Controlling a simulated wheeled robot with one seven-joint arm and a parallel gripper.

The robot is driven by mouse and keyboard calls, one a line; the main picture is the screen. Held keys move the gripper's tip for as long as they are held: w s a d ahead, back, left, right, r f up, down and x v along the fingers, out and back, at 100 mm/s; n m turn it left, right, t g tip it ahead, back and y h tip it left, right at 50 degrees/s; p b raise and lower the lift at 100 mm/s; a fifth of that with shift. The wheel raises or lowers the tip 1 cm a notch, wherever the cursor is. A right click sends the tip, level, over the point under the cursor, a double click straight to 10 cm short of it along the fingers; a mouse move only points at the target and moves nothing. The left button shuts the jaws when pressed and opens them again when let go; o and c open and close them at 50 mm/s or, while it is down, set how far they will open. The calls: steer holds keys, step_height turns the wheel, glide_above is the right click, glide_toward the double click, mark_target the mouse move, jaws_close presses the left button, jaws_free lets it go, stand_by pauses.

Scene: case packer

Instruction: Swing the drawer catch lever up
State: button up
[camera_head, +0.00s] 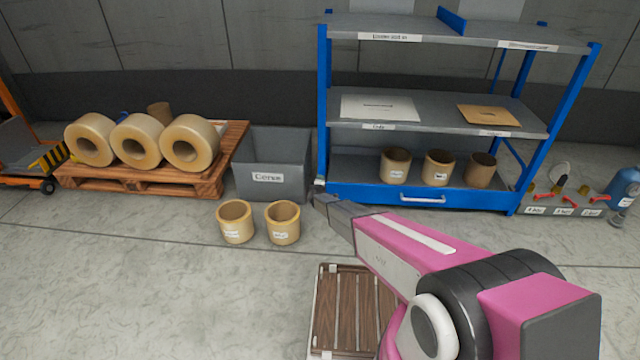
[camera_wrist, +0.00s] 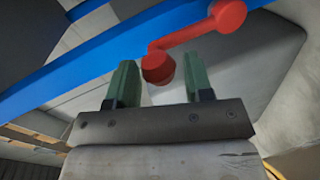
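The red catch lever (camera_wrist: 185,42) shows in the wrist view, in front of the blue drawer front (camera_wrist: 70,75). It has a round red part at each end, one at upper right and one at lower left. My gripper (camera_wrist: 158,64) is open, with its two green fingers apart. The lower-left red end (camera_wrist: 158,68) appears between the fingertips; I cannot tell whether they touch it. In the head view my gripper (camera_head: 323,202) is at the left end of the drawer (camera_head: 375,196), which has a pale handle (camera_head: 422,198). The lever is not discernible there.
The blue rack holds several tan rolls (camera_head: 438,167) above the drawer. A grey bin (camera_head: 272,165) stands left of my gripper, with two tan rolls (camera_head: 236,222) on the floor before it. A wooden slatted platform (camera_head: 345,310) lies below my arm. Red-handled fittings (camera_head: 572,199) stand at right.

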steer(key=shift+o, duration=0.4)
steer(key=s+r, duration=0.2)
steer(key=s, duration=0.8)
steer(key=shift+s, duration=0.35)
steer(key=shift+r, duration=0.15)
steer(key=s+d+r+m+g+y, duration=0.2)
steer(key=s+d+r+g, duration=0.1)
steer(key=s+d+r, duration=0.3)
steer(key=s+d+r+m+g+y, duration=0.1)
steer(key=s+d+r+m+g, duration=0.3)
steer(key=r, duration=0.5)
steer(key=s+d+r+m+g+h, duration=0.1)
steer(key=s+d+r+m+g, duration=0.2)
steer(key=s, duration=0.7)
steer(key=s+d+r+m+g+h, duration=0.1)
steer(key=s+d+r+m+g, duration=0.2)
steer(key=s+d+r, duration=0.4)
steer(key=s+d+r+m+g+h, duration=0.1)
steer(key=s+d+r+m, duration=0.3)
steer(key=s+d, duration=0.6)
steer(key=s+r+g, duration=0.1)
steer(key=s, duration=0.2)
steer(key=shift+d+g, duration=0.25)
steer(key=shift+g, duration=0.15)
